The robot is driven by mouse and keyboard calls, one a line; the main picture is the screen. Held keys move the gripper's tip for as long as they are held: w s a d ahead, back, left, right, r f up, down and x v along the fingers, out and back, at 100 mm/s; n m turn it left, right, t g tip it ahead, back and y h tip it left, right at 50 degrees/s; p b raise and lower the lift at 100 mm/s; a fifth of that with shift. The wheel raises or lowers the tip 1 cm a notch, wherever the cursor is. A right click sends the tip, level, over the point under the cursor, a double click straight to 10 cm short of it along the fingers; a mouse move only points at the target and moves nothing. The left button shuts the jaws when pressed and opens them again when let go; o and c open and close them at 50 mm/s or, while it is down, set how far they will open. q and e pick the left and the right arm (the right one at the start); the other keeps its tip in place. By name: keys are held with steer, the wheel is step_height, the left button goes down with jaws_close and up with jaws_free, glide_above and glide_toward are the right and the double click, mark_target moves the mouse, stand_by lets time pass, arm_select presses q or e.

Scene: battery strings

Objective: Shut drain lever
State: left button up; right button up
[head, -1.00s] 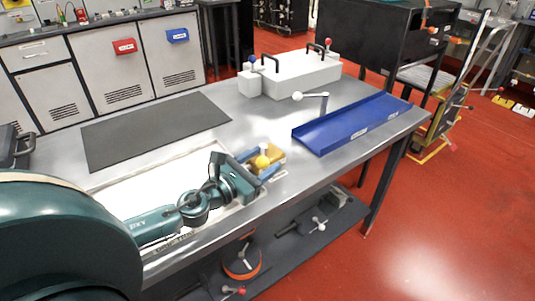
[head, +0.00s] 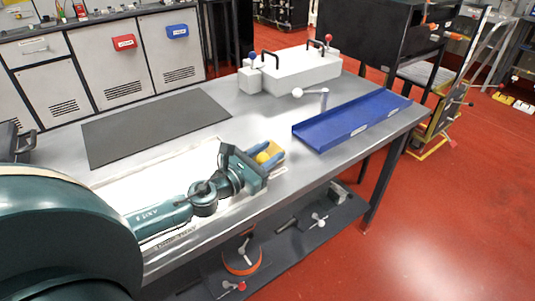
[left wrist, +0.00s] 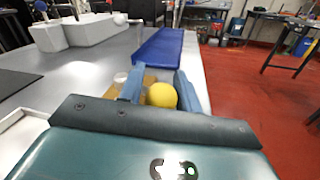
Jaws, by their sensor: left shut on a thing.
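A yellow ball knob (head: 264,157) sits at a tan block (head: 277,151) near the front edge of the metal bench. My left gripper (head: 266,156) is shut on this yellow knob. In the left wrist view the yellow knob (left wrist: 162,95) lies between the two blue fingers, with the tan block (left wrist: 150,80) partly hidden behind. The lever stem under the knob is hidden, so I cannot tell its angle. My right gripper is not in view.
A blue tray (head: 350,125) lies to the right on the bench. A dark mat (head: 155,122) lies at the left. A shelf below holds an orange-rimmed round thing (head: 242,258).

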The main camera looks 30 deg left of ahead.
arm_select(q)
steer(key=shift+s+d+f, duration=0.1)
steer(key=shift+f, duration=0.15)
jaws_close()
